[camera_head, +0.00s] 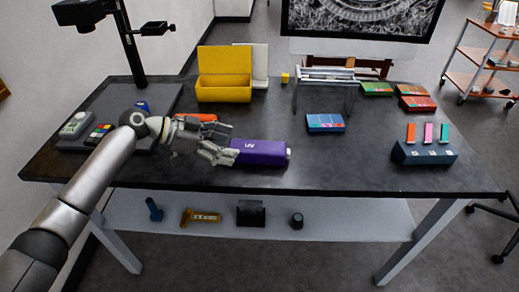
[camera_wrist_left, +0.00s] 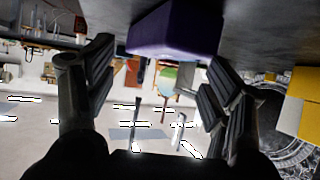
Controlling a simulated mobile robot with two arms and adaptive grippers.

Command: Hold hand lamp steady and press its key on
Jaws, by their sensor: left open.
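The hand lamp is a purple block (camera_head: 262,153) with white "UV" lettering, lying near the front middle of the dark table. Its right end has a small pale piece; I cannot tell whether that is the key. My left gripper (camera_head: 226,147) is at the lamp's left end, its fingers pointing right toward it. In the left wrist view the open fingers (camera_wrist_left: 162,65) stand apart, with the purple lamp (camera_wrist_left: 175,32) between and beyond their tips. Contact cannot be made out. My right gripper is not in view.
An orange-red object (camera_head: 197,117) lies just behind my left gripper. A yellow box (camera_head: 224,92) stands at the back. A blue box (camera_head: 325,123) and a dark blue holder (camera_head: 424,154) with coloured strips sit to the right. The table between lamp and holder is clear.

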